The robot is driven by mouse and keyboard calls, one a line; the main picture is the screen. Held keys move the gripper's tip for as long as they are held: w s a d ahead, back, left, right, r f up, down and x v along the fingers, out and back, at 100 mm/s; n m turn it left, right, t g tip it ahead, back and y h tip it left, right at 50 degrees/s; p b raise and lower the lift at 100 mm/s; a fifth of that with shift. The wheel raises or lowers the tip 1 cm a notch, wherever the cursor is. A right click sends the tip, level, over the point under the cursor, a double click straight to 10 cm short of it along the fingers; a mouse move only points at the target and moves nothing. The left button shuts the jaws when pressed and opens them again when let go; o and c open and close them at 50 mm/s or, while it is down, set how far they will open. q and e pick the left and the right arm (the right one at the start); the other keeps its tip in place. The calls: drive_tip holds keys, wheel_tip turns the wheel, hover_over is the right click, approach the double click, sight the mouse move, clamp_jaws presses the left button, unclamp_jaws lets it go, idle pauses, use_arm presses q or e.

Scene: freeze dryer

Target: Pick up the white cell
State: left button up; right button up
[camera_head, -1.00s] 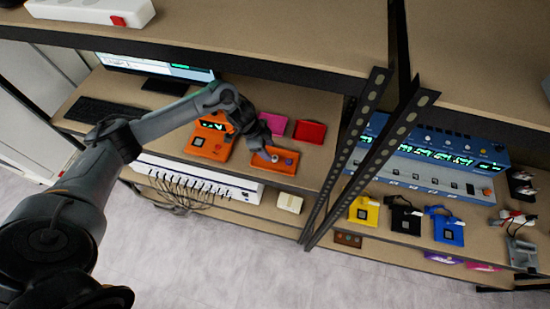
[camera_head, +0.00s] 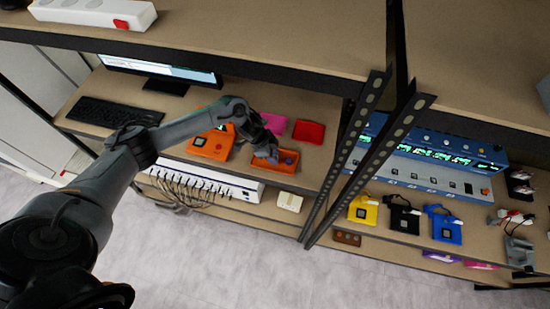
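My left gripper (camera_head: 272,155) reaches in from the left and points down into the left part of the orange tray (camera_head: 286,170) on the middle shelf. The white cell cannot be made out now; the gripper covers the part of the tray beside the purple cell (camera_head: 289,160). The purple cell lies in the right half of the tray. The fingers are too small and dark to tell whether they are open or shut, or hold anything. My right gripper is not in view.
A red tray (camera_head: 309,131) and a pink tray (camera_head: 273,123) lie behind the orange tray. An orange device (camera_head: 211,143) stands to its left. A black slotted post (camera_head: 352,150) rises to the right. The upper shelf (camera_head: 250,40) overhangs behind.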

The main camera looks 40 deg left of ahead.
use_arm(q)
clamp_jaws()
drive_tip(key=shift+r, duration=0.15)
